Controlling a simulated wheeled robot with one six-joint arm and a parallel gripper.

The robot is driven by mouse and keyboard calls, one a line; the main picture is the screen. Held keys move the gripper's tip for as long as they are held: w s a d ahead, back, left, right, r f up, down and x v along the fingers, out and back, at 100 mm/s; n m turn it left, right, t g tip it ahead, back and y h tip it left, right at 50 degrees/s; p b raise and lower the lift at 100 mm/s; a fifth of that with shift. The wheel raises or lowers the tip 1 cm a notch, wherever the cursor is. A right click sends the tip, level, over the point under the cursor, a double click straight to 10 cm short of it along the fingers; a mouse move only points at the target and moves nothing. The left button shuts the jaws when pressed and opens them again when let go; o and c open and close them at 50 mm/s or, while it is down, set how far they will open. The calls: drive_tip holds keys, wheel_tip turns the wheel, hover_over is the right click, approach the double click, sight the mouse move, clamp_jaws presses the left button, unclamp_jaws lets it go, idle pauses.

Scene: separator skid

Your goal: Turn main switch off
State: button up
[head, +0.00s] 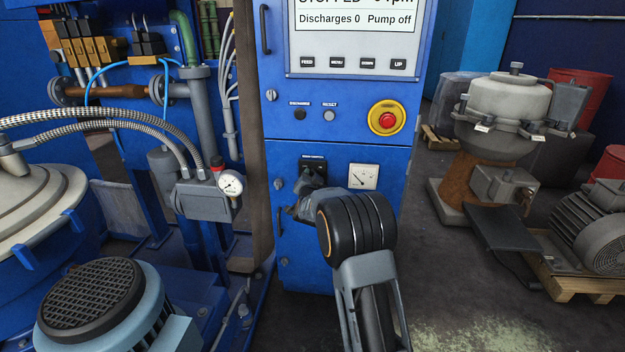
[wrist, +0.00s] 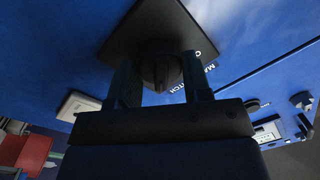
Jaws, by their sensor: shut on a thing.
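The main switch (head: 313,166) is a dark rotary switch on a black plate, low on the blue cabinet (head: 340,230), under a label. My gripper (head: 304,197) is at the switch in the head view, and my arm hides part of it. In the wrist view the round black knob (wrist: 160,72) sits between the two fingers of my gripper (wrist: 160,88), on its dark square plate (wrist: 160,25). The jaws are shut on the knob. The picture is too dark to read the knob's position. The display (head: 355,20) reads "STOPPED", "Discharges 0" and "Pump off".
A square gauge (head: 363,177) is just right of the switch. A red emergency stop (head: 387,118) and two small buttons (head: 314,115) are above. Pipes and a pressure gauge (head: 230,183) stand close left. Open floor (head: 470,310) lies to the right.

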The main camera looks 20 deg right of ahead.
drive_tip(key=shift+c, duration=1.2)
drive_tip(key=shift+r+n+g+h+p, duration=0.1)
drive_tip(key=shift+n+g+h+p, duration=0.25)
drive_tip(key=shift+n+p, duration=3.25)
drive_tip(key=shift+n+g+h+p, duration=0.15)
drive_tip(key=shift+n+g+p, duration=0.3)
drive_tip(key=shift+n+p, duration=3.15)
drive_tip(key=n+b, duration=0.2)
drive_tip(key=n, duration=0.1)
